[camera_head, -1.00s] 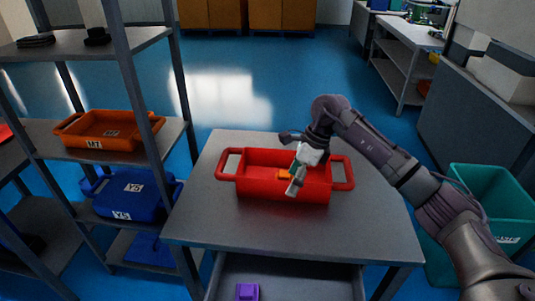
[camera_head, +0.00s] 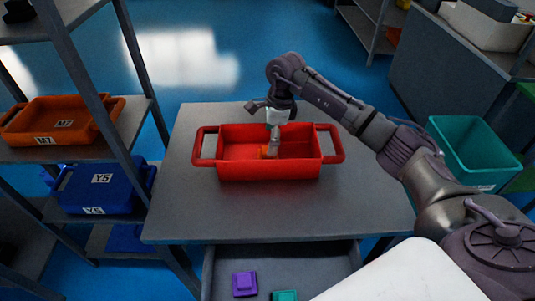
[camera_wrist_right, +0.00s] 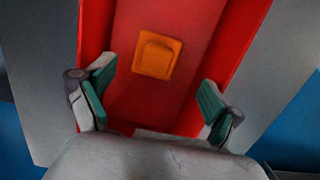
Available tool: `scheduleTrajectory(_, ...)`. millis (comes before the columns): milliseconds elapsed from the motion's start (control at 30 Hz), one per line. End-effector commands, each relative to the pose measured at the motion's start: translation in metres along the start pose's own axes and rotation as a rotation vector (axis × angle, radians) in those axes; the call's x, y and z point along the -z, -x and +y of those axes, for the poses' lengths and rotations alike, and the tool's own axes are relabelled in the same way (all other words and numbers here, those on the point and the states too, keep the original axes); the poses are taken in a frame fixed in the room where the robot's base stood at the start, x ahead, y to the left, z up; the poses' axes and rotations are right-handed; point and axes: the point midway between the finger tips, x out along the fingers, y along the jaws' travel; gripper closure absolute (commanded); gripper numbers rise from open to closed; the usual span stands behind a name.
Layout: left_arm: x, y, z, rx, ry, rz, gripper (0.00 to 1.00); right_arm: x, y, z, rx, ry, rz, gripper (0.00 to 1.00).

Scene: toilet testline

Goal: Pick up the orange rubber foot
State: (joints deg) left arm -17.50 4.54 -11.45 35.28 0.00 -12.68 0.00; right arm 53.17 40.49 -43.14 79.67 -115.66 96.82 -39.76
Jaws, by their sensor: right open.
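The orange rubber foot (camera_wrist_right: 157,56) is a small square block with a raised square top. It lies on the floor of the red crate, apart from the fingers in the right wrist view. My right gripper (camera_head: 272,145) reaches down into the red crate (camera_head: 268,172). In the right wrist view my right gripper (camera_wrist_right: 151,98) has its green-padded fingers wide apart with nothing between them. My left gripper is not in view.
The crate stands on a grey table (camera_head: 180,215). An open drawer below holds a purple block (camera_head: 244,284) and a teal block (camera_head: 285,296). A shelf at left carries an orange crate (camera_head: 62,122) and a blue crate (camera_head: 100,188). A teal bin (camera_head: 474,151) stands at right.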

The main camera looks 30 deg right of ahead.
Motion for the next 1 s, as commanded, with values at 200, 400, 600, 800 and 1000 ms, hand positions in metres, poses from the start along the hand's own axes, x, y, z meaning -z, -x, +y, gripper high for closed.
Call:
scheduleTrajectory(200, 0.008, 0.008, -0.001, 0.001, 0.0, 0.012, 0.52, -0.001, -0.019, 0.004, -0.004, 0.0, 0.0, 0.08)
scheduleTrajectory(400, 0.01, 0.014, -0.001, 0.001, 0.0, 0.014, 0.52, -0.002, -0.048, 0.004, -0.002, -0.001, -0.001, 0.08)
scheduleTrajectory(600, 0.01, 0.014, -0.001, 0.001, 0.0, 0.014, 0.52, -0.002, -0.055, 0.004, 0.001, -0.001, 0.0, 0.08)
scheduleTrajectory(800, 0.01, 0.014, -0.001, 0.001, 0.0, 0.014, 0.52, -0.002, -0.054, 0.004, 0.001, 0.0, 0.0, 0.22)
scheduleTrajectory(1000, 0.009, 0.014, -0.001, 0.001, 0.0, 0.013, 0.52, -0.002, -0.054, 0.004, 0.001, 0.0, 0.0, 0.55)
